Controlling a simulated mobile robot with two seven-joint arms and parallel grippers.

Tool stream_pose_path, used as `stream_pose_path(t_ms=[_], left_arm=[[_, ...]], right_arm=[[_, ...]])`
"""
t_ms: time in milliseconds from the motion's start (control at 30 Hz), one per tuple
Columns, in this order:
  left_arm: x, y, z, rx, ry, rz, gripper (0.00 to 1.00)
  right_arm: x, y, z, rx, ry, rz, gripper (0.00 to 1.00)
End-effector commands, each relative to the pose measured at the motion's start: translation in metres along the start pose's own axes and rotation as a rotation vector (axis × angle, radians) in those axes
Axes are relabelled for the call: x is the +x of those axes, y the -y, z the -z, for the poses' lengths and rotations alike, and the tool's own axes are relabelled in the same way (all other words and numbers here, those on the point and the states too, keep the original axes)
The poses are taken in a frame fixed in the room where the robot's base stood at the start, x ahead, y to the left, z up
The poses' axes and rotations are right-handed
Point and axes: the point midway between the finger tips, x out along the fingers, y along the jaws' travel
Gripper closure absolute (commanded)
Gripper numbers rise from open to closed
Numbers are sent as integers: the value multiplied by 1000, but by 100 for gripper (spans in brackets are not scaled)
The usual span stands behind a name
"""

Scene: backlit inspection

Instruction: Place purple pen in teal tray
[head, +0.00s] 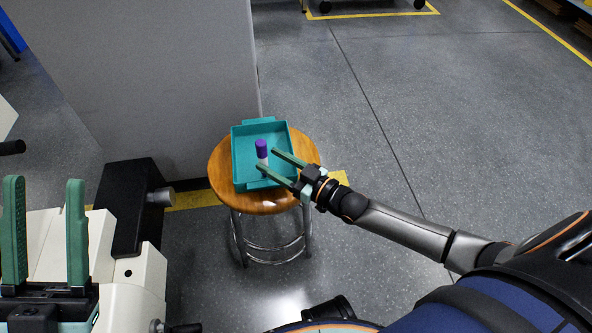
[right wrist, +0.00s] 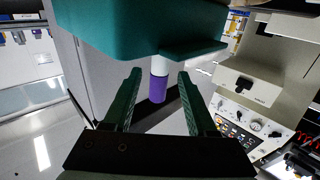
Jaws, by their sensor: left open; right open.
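The teal tray (head: 241,175) lies on a round wooden stool; its underside and rim fill the top of the right wrist view (right wrist: 110,25). The purple pen (head: 261,149), with a purple upper part and a white lower part, appears upright within the tray's outline. In the right wrist view the pen (right wrist: 158,88) looks inverted, purple end down, its white end partly hidden by the tray's rim. My right gripper (head: 266,159) is open, its fingertips on either side of the pen with gaps visible. My left gripper (head: 44,180) is open and empty, far from the tray.
The wooden stool (head: 268,203) has metal legs and stands against a grey panel (head: 150,80). A white and black machine (head: 130,240) is at the left, near my left gripper. Open floor (head: 420,130) lies to the right of the stool.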

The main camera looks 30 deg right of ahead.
Motion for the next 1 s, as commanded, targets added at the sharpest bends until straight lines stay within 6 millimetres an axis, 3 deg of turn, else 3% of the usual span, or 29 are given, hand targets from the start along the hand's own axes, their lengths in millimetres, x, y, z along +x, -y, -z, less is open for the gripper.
stream_pose_path(t_ms=[400,600,700,767,867,1000], left_arm=[[19,10,22,31,-19,3,50],[22,13,25,40,-20,9,50],[22,14,25,43,-18,9,50],[22,14,25,44,-17,9,50],[21,14,24,45,-16,9,50],[21,14,24,45,-15,9,50]], right_arm=[[-83,0,2,0,3,0,43],[-104,0,2,-1,0,0,43],[-104,9,10,-2,-24,11,43],[-99,24,26,-5,-65,28,43],[-89,61,74,-30,-183,65,43],[-91,107,174,-117,-405,77,43]])
